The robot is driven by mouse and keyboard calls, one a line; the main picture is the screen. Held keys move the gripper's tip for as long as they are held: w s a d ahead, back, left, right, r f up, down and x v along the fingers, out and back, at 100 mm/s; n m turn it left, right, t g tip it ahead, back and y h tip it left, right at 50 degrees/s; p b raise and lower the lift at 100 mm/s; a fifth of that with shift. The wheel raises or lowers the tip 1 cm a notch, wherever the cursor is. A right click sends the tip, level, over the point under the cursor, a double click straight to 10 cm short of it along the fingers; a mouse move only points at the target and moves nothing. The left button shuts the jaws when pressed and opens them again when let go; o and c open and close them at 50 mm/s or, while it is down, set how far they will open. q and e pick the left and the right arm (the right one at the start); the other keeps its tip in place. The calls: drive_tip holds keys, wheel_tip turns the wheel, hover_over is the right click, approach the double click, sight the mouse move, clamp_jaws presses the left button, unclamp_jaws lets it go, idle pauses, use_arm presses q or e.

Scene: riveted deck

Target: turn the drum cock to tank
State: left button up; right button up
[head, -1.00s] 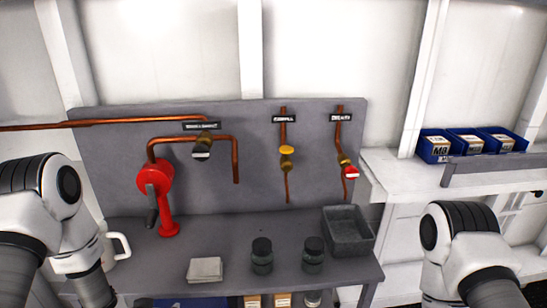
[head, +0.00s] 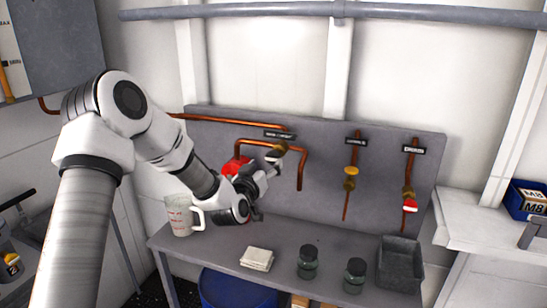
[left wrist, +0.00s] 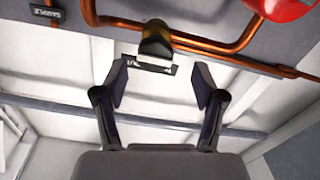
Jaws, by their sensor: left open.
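The drum cock (head: 277,153), brass with a pale-ended lever, sits on the copper pipe at the left of the grey panel, under a dark label (head: 280,134). My left gripper (head: 268,174) is open and empty just below and in front of it. In the left wrist view the cock (left wrist: 155,42) lies just beyond the open fingers (left wrist: 160,80), roughly centred between them. I see no clear contact. The cock's lever angle is hard to read. My right gripper is out of view.
A red hand pump (head: 236,165) is partly hidden behind my left gripper. The sample cock (head: 350,178) and red-handled drain cock (head: 410,199) are to the right. The bench holds a jug (head: 180,217), cloth (head: 257,259), two jars (head: 308,262) and a grey bin (head: 400,262).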

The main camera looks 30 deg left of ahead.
sight(272, 160)
use_arm(q)
drive_tip(key=w, duration=0.3)
drive_tip(key=w+p, duration=0.1)
drive_tip(key=shift+w+r, duration=0.2)
drive_tip(key=shift+r, duration=0.05)
drive_tip(key=shift+w+a+f, duration=0.2)
drive_tip(key=shift+a, duration=0.2)
drive_tip(key=shift+d, duration=0.15)
drive_tip(key=c, duration=1.1)
drive_tip(key=shift+c, duration=0.2)
